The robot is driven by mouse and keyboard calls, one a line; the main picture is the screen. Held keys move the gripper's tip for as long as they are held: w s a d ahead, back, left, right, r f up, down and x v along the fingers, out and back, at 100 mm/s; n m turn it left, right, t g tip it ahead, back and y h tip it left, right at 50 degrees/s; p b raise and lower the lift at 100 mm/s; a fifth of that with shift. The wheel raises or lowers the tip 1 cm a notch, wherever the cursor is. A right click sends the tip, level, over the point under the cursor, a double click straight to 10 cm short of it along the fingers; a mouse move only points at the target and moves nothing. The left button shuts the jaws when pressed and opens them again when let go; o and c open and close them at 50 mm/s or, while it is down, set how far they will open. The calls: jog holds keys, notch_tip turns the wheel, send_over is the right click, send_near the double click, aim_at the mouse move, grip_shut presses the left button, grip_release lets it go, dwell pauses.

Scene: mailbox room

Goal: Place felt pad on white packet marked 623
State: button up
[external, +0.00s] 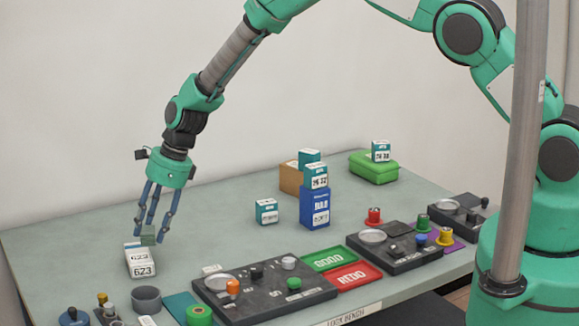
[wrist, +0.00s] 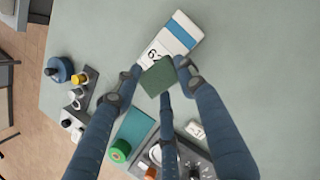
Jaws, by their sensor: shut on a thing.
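The white packet marked 623 (external: 141,264) lies on the bench at the left, with a blue band that shows in the wrist view (wrist: 178,33). The dark green felt pad (external: 148,239) is held between the fingertips of my gripper (external: 151,232). In the wrist view the pad (wrist: 158,77) overlaps the near end of the packet and covers part of its number. The pad is at or just above the packet's far end in the external view. I cannot tell whether it touches the packet.
A grey cup (external: 146,299) and small knobbed items stand in front of the packet. A dark control panel (external: 262,290) lies to the right. A blue box (external: 313,207), small teal-and-white boxes and a green case (external: 373,168) stand further back. The bench behind the packet is clear.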

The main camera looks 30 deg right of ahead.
jog(key=shift+w+a+f, duration=0.1)
jog(key=shift+w+a, duration=0.45)
jog(key=shift+w, duration=0.3)
jog(key=shift+w+a+f, duration=0.1)
jog(key=shift+w+a, duration=0.4)
jog(key=shift+w, duration=0.3)
jog(key=shift+f, duration=1.7)
jog(key=shift+f, duration=0.15)
jog(key=o, duration=1)
jog(key=shift+r, duration=0.2)
jog(key=shift+v, duration=5.95)
